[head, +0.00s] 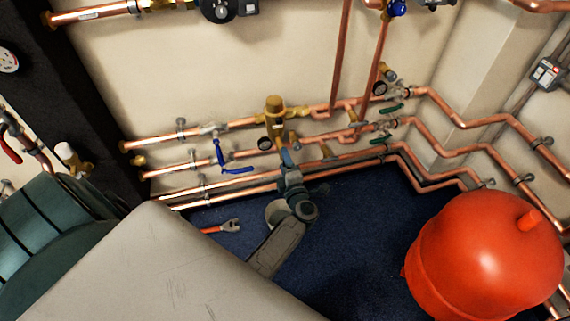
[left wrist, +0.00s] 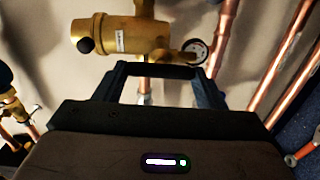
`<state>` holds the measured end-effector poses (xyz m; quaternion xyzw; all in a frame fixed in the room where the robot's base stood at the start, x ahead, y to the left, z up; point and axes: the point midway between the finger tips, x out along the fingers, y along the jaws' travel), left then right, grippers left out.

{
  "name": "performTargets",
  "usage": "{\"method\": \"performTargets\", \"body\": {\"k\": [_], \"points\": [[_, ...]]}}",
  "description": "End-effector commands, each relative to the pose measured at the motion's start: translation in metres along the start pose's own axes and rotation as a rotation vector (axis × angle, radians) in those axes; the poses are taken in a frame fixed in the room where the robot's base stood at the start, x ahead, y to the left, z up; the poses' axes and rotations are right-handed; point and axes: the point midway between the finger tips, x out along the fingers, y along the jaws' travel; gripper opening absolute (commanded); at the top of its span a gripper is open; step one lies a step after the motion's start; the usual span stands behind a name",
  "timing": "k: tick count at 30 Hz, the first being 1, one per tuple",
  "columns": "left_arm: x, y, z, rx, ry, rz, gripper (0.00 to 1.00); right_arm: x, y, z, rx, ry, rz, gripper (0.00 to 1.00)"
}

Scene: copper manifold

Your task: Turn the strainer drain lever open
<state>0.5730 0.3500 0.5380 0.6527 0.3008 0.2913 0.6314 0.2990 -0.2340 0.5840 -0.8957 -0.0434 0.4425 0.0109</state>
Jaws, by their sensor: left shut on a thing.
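A brass valve body (head: 275,118) with a small round gauge (head: 264,143) is on the upper copper pipe near the middle of the head view. The brass body (left wrist: 122,35) and gauge (left wrist: 195,48) also show in the left wrist view, just beyond my fingers. My left gripper (head: 286,158) is right below the brass body, its arm coming up from below. In the wrist view my left gripper (left wrist: 160,71) has its fingertips closed in under the brass body. It is shut on what seems to be the strainer drain lever, which the fingers hide. My right gripper is not in view.
Blue-handled valves (head: 219,153) are left of my gripper, and green handles (head: 391,108) are to its right. A red tank (head: 485,255) stands at the lower right. A red-handled wrench (head: 228,226) lies on the dark blue floor (head: 355,225).

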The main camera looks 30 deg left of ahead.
Motion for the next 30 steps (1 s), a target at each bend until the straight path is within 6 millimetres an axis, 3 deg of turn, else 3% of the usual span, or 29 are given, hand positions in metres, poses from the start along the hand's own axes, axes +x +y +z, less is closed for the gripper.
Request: {"method": "performTargets", "body": {"k": [19,20,23,30], "points": [[-0.0006,-0.0014,0.0,-0.052,0.0,-0.003,0.41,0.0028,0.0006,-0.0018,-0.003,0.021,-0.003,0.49],[-0.0006,-0.0014,0.0,-0.052,0.0,-0.003,0.68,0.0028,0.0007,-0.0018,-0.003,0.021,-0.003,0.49],[-0.0005,-0.0012,0.0,-0.051,0.0,-0.002,0.85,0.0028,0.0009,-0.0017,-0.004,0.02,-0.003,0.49],[-0.0002,-0.0006,0.0,-0.049,0.0,-0.001,0.85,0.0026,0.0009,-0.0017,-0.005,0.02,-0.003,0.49]]}}
